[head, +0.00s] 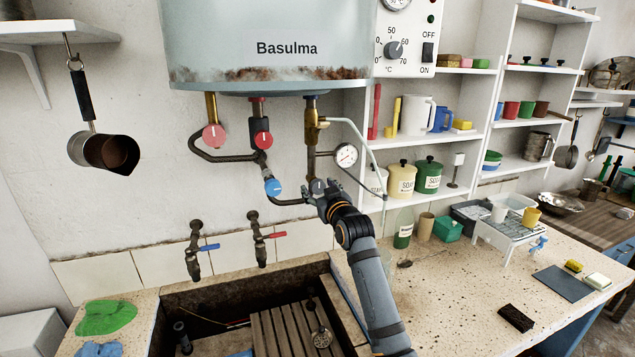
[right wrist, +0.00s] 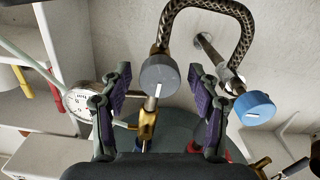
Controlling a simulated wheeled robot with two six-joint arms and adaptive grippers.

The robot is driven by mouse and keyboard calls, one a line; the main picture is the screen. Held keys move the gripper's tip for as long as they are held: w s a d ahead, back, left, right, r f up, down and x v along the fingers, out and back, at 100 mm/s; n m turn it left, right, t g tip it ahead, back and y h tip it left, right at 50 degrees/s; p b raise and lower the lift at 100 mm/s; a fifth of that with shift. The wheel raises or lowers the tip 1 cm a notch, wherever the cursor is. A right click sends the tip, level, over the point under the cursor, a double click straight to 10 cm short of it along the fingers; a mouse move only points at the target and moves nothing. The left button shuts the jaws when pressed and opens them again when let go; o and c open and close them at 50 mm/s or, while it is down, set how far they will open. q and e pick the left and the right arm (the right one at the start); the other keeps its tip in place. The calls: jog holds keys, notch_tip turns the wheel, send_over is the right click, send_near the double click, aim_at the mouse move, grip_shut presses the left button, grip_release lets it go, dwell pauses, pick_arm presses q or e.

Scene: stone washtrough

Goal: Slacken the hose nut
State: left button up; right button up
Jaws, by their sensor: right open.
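A dark braided hose (right wrist: 238,28) loops between two pipe ends in the right wrist view. Its near end meets the pipe behind a round grey knob (right wrist: 158,72) with a white mark; I cannot clearly make out a separate hose nut there. My right gripper (right wrist: 159,80) is open, its purple-padded fingers on either side of the grey knob, with gaps showing. In the head view the right gripper (head: 320,196) is under the boiler's right-hand pipe and hides part of the grey knob (head: 318,186). My left gripper is not in view.
The white boiler (head: 270,35) hangs above. A blue knob (head: 272,187), red knobs (head: 213,136) and a gauge (head: 346,155) are close by. Two wall taps (head: 262,235) are over the stone trough (head: 180,300).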

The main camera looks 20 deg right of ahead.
jog(key=shift+w, duration=0.7)
jog(key=c, duration=1.2)
